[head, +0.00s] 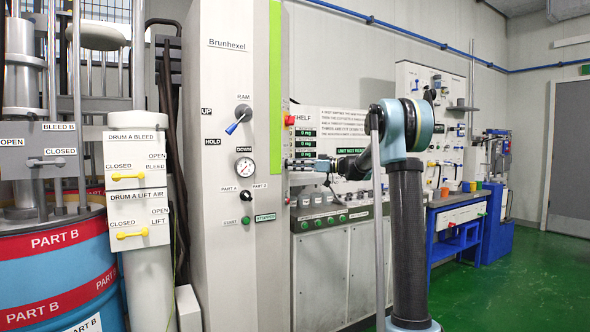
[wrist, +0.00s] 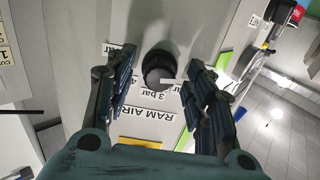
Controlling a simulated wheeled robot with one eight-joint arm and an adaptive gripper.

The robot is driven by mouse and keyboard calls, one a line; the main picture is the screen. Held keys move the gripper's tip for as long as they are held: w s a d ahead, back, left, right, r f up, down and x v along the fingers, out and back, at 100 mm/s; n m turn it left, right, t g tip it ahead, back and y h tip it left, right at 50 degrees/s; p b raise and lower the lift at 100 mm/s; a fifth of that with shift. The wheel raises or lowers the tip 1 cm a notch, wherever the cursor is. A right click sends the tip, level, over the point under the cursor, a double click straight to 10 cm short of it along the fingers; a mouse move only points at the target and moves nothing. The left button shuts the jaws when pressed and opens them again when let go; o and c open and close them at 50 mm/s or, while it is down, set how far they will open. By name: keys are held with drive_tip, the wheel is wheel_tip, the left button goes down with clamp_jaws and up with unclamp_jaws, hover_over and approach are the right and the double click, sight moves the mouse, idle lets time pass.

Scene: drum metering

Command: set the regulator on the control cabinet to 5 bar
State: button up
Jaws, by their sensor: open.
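The control cabinet (head: 225,120) is a tall pale-grey housing marked Brunhexel. The regulator is a round black knob (wrist: 158,68) with a white pointer bar, seen on a grey panel in the wrist view. Labels reading "3 bar" (wrist: 153,92) and "RAM AIR" (wrist: 146,113) lie below it. The pointer bar sits at the knob's lower right, close to the 3 bar label; other scale labels are partly hidden by the left finger. My gripper (wrist: 162,92) is open, with one finger on each side of the knob and gaps visible. In the head view my gripper (head: 301,164) is beside the cabinet's right side, where the knob cannot be made out.
Part B drum (head: 60,265) stands at left. A low grey cabinet (head: 345,270) stands behind my arm. Green floor is clear at right.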

drive_tip(key=shift+a, duration=0.25)
drive_tip(key=c, duration=1.1)
drive_tip(key=shift+o, duration=0.2)
